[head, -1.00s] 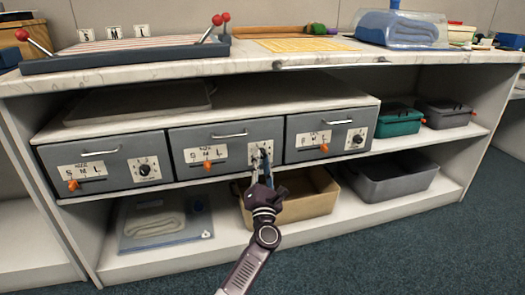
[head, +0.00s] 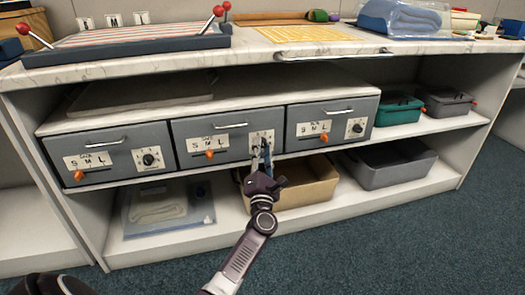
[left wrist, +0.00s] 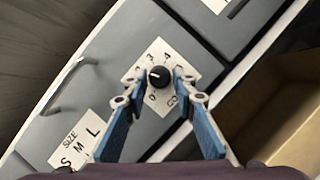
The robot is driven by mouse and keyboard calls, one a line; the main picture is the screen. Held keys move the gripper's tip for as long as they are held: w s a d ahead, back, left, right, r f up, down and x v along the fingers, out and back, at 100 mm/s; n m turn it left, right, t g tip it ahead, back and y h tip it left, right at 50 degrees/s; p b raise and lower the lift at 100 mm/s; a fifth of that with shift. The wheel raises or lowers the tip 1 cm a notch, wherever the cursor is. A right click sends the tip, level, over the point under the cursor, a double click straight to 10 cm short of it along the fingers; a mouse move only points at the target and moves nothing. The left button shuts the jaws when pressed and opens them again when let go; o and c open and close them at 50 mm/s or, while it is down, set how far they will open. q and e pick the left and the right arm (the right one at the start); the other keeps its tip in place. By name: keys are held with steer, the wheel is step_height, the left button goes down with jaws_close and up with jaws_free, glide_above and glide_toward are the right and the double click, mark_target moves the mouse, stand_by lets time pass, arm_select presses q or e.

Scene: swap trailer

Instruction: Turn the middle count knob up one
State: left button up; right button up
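The middle drawer (head: 190,137) has a size slider with an orange tab (head: 210,154) and a count knob on a white dial plate. In the left wrist view the black count knob (left wrist: 159,77) has a short white mark; the number it points at is too small to read surely. My left gripper (head: 262,150) is at this dial in the head view and hides most of the knob. In the left wrist view its blue fingers (left wrist: 158,88) stand open on both sides of the knob, with gaps between. My right gripper is not in view.
Similar drawers stand left (head: 108,152) and right (head: 332,122), each with its own knob. A cardboard bin (head: 310,188) and a grey bin (head: 390,167) sit on the shelf below. The countertop (head: 250,60) overhangs above.

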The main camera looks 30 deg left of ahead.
arm_select(q)
steer(key=shift+o, duration=1.1)
steer(key=v, duration=1.2)
